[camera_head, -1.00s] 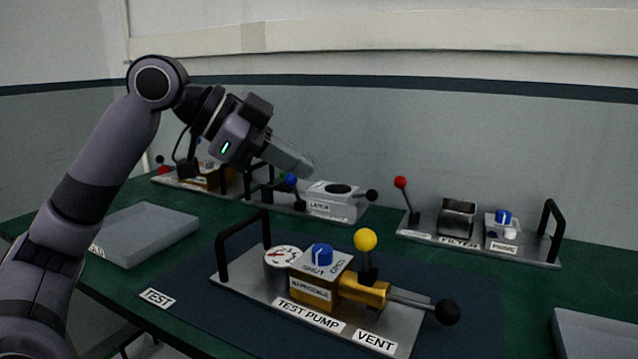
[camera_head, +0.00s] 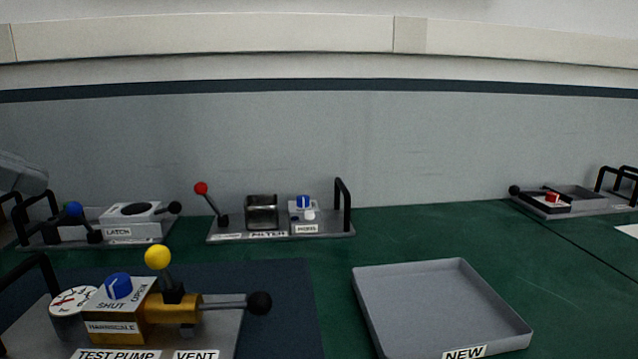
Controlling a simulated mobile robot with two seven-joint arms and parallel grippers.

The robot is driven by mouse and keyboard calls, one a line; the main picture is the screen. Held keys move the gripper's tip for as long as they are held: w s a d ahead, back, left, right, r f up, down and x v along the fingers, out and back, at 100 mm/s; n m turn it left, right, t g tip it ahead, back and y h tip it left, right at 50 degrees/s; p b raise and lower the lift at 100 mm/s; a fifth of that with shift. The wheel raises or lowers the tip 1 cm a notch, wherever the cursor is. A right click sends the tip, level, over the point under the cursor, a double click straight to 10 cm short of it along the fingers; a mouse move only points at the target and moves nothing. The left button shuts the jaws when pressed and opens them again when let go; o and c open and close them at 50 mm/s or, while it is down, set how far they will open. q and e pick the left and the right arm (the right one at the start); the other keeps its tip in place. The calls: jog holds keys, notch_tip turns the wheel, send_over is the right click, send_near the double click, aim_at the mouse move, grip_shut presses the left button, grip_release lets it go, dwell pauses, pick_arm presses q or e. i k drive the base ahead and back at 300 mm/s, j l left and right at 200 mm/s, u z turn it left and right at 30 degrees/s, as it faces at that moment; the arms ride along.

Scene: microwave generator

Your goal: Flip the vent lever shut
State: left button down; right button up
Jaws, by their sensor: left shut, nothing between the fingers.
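The test pump plate (camera_head: 222,335) is at the lower left, with TEST PUMP and VENT labels on its front edge. A yellow-balled lever (camera_head: 160,262) stands nearly upright on the brass body, tilted slightly left. A rod with a black ball (camera_head: 259,303) points right from the same body, above the VENT label (camera_head: 196,355). A blue knob (camera_head: 118,286) sits on the SHUT/OPEN block, beside a gauge (camera_head: 72,300). My left gripper (camera_head: 38,180) shows only in part at the left edge, shut and empty, apart from the pump. My right gripper is out of view.
A LATCH unit (camera_head: 137,228) and a FILTER plate (camera_head: 280,232) with a red-balled lever stand behind the pump. An empty grey tray labelled NEW (camera_head: 440,305) lies to the right. Another unit (camera_head: 572,201) stands far right. Green table between them is clear.

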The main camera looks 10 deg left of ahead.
aim_at(158, 257)
jog(key=k, duration=1)
